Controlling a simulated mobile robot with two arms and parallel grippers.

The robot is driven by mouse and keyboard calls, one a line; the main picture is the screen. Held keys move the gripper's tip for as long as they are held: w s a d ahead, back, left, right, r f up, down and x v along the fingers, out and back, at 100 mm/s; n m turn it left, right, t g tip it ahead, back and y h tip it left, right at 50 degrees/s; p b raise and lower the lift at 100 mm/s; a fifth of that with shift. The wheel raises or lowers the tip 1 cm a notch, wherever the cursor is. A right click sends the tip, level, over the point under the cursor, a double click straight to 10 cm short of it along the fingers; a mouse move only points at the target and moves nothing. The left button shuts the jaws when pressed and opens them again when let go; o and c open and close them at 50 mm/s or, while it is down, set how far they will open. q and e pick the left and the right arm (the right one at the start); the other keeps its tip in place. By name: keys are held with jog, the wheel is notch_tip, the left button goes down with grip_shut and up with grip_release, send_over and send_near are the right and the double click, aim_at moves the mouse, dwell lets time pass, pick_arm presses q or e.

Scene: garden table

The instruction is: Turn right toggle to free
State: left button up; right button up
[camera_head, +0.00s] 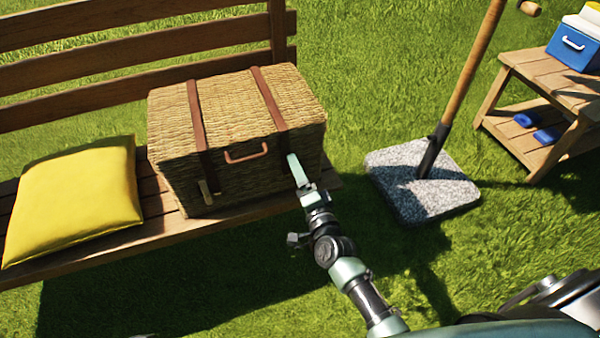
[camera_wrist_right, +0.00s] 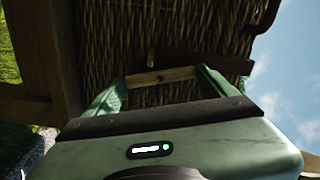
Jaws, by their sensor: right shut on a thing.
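A closed wicker hamper (camera_head: 235,110) sits on the wooden bench. Two brown leather straps run over its lid and down its front. The left toggle (camera_head: 208,192) hangs upright at the lower end of the left strap. My right gripper (camera_head: 299,170) is at the hamper's front right, by the right strap (camera_head: 268,98), and hides the right toggle in the head view. In the right wrist view, the right toggle (camera_wrist_right: 160,76) is a pale wooden bar lying crosswise between the green fingers of my right gripper (camera_wrist_right: 162,80), which are shut on its ends. My left gripper is out of view.
A carrying handle (camera_head: 246,153) is on the hamper's front between the straps. A yellow cushion (camera_head: 75,200) lies on the bench at left. A stone parasol base (camera_head: 422,180) stands on the grass at right, near a wooden side table (camera_head: 545,75) with a blue cooler (camera_head: 573,45).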

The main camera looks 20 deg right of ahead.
jog(key=shift+m, duration=0.9)
jog(key=o, duration=1.2)
jog(key=shift+s, duration=0.1)
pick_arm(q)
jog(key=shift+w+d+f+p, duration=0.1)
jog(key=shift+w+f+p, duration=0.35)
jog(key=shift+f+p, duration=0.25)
pick_arm(e)
jog(key=s, duration=0.7)
jog(key=shift+s+d, duration=0.15)
jog(key=shift+s, duration=0.15)
